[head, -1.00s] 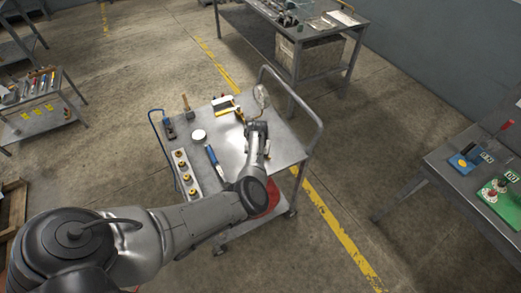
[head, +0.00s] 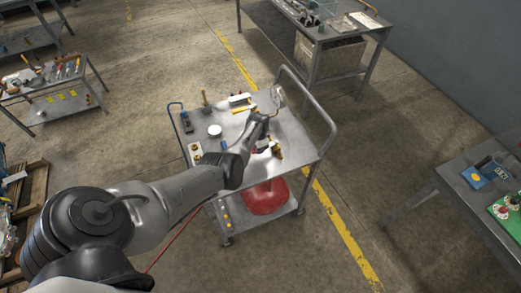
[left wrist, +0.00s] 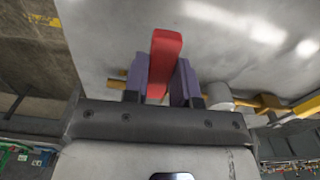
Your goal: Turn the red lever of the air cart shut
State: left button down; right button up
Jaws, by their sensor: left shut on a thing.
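The air cart (head: 298,140) is a grey metal trolley in the middle of the head view, with a red tank (head: 265,198) on its lower shelf. The red lever (left wrist: 165,55) shows in the left wrist view, between the purple fingers of my left gripper (left wrist: 160,85). The gripper is shut on it. A brass pipe (left wrist: 270,103) with a pale round part runs behind the lever, which appears to point across it. In the head view my left gripper (head: 262,147) is over the cart top, and my arm partly hides the fittings. My right gripper is not in view.
A white disc (head: 215,131), a round gauge (head: 278,96) and other small tools are on the cart top. The push handle (head: 325,120) rises at its right. A workbench (head: 450,175) stands further right. Floor is clear between them.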

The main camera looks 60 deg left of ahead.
pick_arm(q)
jog(key=shift+w+a+m, duration=0.1)
jog(key=shift+a+m, duration=0.25)
jog(key=shift+m, duration=0.05)
jog(key=c, duration=0.9)
grip_release()
jog(key=shift+r, duration=0.1)
notch_tip(320, 180, up, 6)
jog(key=p, duration=0.3)
jog(key=shift+r, duration=0.15)
notch_tip(320, 180, up, 7)
jog(key=shift+r+p, duration=0.2)
jog(key=shift+p, duration=0.65)
